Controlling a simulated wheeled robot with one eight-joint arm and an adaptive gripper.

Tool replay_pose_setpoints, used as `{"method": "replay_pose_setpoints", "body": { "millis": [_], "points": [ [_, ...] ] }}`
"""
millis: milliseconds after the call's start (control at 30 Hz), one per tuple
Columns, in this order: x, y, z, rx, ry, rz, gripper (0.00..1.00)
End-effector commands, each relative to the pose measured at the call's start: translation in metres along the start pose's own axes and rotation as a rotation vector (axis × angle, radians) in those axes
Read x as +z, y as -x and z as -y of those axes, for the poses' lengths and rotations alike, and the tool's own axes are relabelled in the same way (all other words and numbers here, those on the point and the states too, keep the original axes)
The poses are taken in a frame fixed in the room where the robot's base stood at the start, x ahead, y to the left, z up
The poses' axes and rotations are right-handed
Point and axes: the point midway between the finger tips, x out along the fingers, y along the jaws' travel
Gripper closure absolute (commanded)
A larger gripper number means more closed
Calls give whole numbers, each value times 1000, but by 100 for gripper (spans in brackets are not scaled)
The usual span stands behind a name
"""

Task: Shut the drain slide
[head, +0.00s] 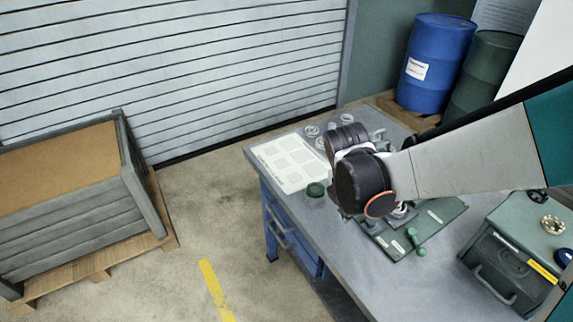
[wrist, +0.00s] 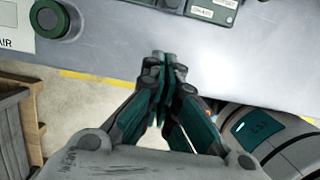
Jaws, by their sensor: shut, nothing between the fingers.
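My gripper (wrist: 163,60) is shut and empty in the wrist view, with its fingertips together over the grey bench near its edge. In the head view my arm hides the gripper. A dark green base plate (head: 440,212) with pale labels lies on the bench (head: 315,240). A green handle (head: 415,241) sits at its front edge. Part of a labelled green piece (wrist: 212,10) shows at the top of the wrist view, apart from the fingertips. I cannot pick out the drain slide for certain; my arm covers part of the grinder.
A green-lidded jar (head: 315,194) stands at the bench's left edge, beside a white sheet (head: 283,162). A green case (head: 505,262) stands on the right. Blue drawers (head: 290,240) are below the bench. A wooden crate (head: 70,200) stands left across open floor.

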Motion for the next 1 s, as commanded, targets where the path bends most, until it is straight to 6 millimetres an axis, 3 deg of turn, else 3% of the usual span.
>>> {"method": "replay_pose_setpoints", "body": {
  "millis": [267, 800, 1000],
  "points": [
    [-9, -22, 6, -11, 17, 0, 100],
    [-8, -105, 6, -11, 12, 1, 100],
    [22, -106, 6, -11, 10, 1, 100]
  ]
}}
